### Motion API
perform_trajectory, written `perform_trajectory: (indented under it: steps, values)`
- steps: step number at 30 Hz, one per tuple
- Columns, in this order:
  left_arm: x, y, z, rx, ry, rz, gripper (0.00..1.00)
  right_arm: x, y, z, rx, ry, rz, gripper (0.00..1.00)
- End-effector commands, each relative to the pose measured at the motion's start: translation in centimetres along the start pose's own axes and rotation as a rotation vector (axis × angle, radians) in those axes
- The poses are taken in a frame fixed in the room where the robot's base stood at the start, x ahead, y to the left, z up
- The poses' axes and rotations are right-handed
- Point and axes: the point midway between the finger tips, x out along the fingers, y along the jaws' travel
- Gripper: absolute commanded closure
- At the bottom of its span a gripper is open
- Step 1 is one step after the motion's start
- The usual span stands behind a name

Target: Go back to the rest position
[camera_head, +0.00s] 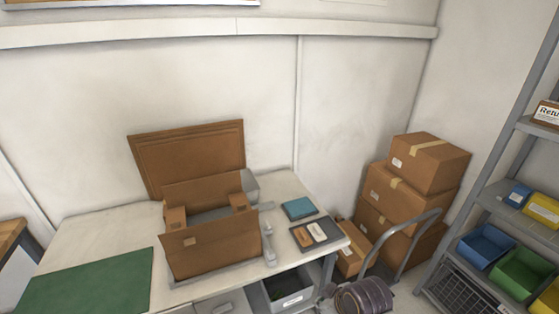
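Neither of my grippers shows in the head view, and no arm of mine can be made out. A white-topped table (115,222) stands against the wall below me. An open brown box (215,252) sits on its middle, with its flaps up and a large brown panel (190,155) upright behind it. A green mat (88,283) lies at the table's front left. A grey object (267,240) stands just right of the box; I cannot tell what it is.
A teal item (298,208) and a dark tray (302,244) with two small items lie at the table's right. Beyond stand stacked cartons (400,200), a hand truck (408,245) and a dark ribbed cylinder (364,297). A shelf with coloured bins (522,272) is at far right.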

Motion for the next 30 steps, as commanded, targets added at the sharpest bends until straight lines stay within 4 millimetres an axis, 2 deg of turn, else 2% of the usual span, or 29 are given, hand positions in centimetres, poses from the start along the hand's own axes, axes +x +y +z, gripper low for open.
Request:
perform_trajectory:
  steps: [1, 6, 12, 28, 30]
  values:
    - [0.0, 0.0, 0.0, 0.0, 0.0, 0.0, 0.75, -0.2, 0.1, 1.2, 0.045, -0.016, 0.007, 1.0]
    - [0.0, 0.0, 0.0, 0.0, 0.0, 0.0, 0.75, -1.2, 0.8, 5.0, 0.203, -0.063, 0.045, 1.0]
    - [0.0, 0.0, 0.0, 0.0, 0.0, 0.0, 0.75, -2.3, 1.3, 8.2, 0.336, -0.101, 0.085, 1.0]
    - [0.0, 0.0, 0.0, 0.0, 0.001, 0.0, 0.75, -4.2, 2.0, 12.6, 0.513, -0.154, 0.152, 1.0]
    - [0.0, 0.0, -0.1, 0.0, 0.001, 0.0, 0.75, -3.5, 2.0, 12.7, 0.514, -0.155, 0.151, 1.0]
